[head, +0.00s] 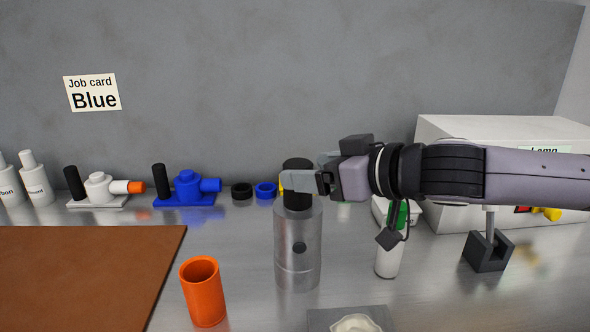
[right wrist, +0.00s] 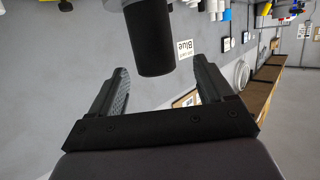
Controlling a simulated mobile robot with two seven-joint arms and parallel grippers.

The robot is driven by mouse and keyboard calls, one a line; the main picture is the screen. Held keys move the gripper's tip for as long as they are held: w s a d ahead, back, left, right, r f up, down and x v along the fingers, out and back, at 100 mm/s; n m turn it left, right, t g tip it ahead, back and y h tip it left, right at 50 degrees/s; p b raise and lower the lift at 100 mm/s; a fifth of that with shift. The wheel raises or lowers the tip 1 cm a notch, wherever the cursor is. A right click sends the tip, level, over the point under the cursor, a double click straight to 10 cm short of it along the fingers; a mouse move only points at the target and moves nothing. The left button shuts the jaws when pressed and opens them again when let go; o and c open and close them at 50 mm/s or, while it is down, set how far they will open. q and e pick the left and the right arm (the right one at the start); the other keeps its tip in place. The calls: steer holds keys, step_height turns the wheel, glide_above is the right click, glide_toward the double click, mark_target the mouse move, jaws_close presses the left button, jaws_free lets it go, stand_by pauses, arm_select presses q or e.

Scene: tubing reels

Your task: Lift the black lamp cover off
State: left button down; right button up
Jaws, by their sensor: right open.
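The black lamp cover (head: 298,201) stands upright on a steel cylinder (head: 297,250) in the middle of the bench in the head view. My right gripper (head: 303,182) is level with the cover and in front of it, hiding part of it. In the right wrist view the cover (right wrist: 150,40) is a dark cylinder lying between the lines of the two spread fingers (right wrist: 160,66). Gaps show on both sides, and I see no finger closed on it. My left gripper is not in view.
An orange cup (head: 203,292) and brown mat (head: 80,275) are at left. Valve models (head: 187,188) and rings (head: 265,190) line the wall. A white box (head: 455,130), white-and-green bottle (head: 388,262) and dark holder (head: 488,252) are at right.

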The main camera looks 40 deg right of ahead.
mark_target(293, 201)
steer(key=shift+w+a+f, duration=0.1)
steer(key=shift+w+f, duration=0.1)
steer(key=shift+w, duration=0.25)
steer(key=shift+w+p, duration=0.15)
steer(key=shift+p, duration=0.2)
steer(key=shift+w+a+f+p, duration=0.1)
steer(key=shift+w+f+p, duration=0.25)
steer(key=shift+w, duration=0.3)
steer(key=shift+w+f+p, duration=0.35)
steer(key=shift+w, duration=0.3)
steer(key=shift+x, duration=1.05)
steer(key=shift+f, duration=0.1)
steer(key=c, duration=1)
